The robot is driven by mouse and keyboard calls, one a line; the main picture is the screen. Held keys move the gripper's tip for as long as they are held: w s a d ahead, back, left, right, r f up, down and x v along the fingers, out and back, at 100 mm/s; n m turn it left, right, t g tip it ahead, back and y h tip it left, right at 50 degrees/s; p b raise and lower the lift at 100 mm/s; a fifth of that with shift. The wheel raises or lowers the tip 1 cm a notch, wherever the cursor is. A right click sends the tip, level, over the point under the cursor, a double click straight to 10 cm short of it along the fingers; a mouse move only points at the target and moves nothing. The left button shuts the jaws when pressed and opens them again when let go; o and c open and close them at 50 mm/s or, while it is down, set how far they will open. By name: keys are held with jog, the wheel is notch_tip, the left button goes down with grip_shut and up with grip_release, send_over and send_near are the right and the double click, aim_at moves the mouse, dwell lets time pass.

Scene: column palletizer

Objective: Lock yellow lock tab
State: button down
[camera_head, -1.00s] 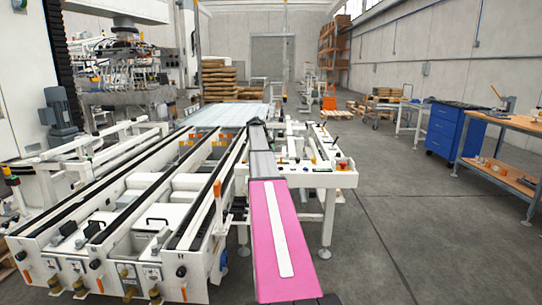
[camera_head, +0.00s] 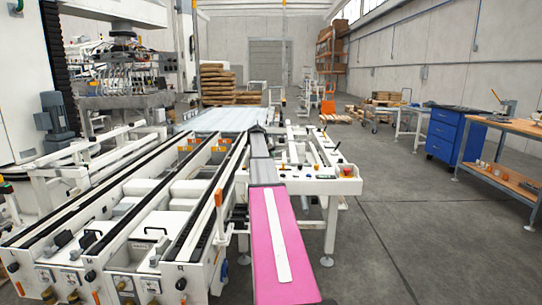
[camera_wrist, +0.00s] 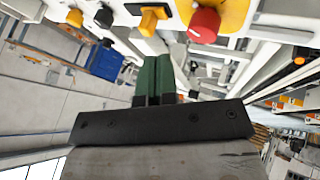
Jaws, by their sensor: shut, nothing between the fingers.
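The yellow lock tab (camera_wrist: 150,18) shows at the top of the wrist view as a small yellow-orange piece on the white control panel. It sits between a black knob (camera_wrist: 104,16) and a red button on a yellow base (camera_wrist: 205,24). My gripper (camera_wrist: 153,62) has two green fingers pressed together, with nothing between them. In the wrist view its tips lie just below the tab, with a visible gap between them. In the head view my pink and grey arm reaches forward beside the panel (camera_head: 320,186); the tab is too small to make out there.
An orange knob (camera_wrist: 74,17) sits on the panel, left of the black one. White conveyor rails (camera_head: 165,225) run along my left. A blue cabinet (camera_head: 455,136) and a wooden workbench (camera_head: 505,127) stand at the right. The grey floor between them and the panel is clear.

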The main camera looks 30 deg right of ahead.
jog(key=x, duration=0.7)
jog(key=shift+d+f, duration=0.15)
jog(key=shift+f, duration=0.05)
jog(key=s+d, duration=0.2)
jog(key=d, duration=0.1)
jog(key=shift+a, duration=0.1)
jog(key=shift+r, duration=0.15)
jog(key=v, duration=0.9)
jog(key=shift+a+r, duration=0.3)
jog(key=shift+a, duration=0.05)
